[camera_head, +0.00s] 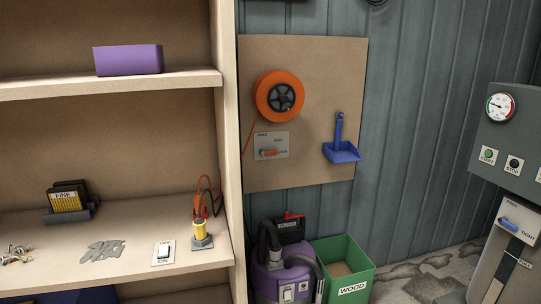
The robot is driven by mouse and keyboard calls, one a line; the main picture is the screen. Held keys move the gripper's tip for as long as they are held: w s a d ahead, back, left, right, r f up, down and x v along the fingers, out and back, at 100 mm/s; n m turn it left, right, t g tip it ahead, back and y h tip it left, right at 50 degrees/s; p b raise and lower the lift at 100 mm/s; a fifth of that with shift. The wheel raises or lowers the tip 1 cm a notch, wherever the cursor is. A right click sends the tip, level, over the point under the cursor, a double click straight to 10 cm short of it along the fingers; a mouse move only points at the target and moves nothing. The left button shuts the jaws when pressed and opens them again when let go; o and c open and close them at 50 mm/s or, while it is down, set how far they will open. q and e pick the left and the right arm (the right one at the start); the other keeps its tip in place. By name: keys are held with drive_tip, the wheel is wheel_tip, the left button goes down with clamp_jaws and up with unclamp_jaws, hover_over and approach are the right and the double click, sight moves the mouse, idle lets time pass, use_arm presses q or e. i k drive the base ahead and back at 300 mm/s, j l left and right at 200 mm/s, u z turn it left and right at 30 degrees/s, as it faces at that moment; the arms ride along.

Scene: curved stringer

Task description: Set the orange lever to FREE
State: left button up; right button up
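The small orange lever (269,153) sits on a pale plate (258,147) fixed to the brown wall board, just below the orange cable reel (280,97). The lever lies nearly level, its handle pointing right toward a small label that seems to read LOCK. Another label at the plate's top looks like FREE, and a third lies between them; the print is small and blurred. An orange cable runs down from the reel, left of the plate. Neither of my grippers shows in the head view.
A wooden shelf unit (229,150) stands close left of the board. A blue dustpan (341,148) hangs to the right. Below are a purple vacuum (267,282) and a green WOOD bin (359,269). A grey machine with a blue lever (510,225) stands at far right.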

sight(262, 152)
drive_tip(key=i+l+z, duration=0.2)
drive_tip(key=i+l, duration=0.2)
drive_tip(key=i+l+z, duration=0.15)
drive_tip(key=i+l, duration=0.2)
drive_tip(key=i+l+z, duration=0.2)
drive_tip(key=i, duration=0.35)
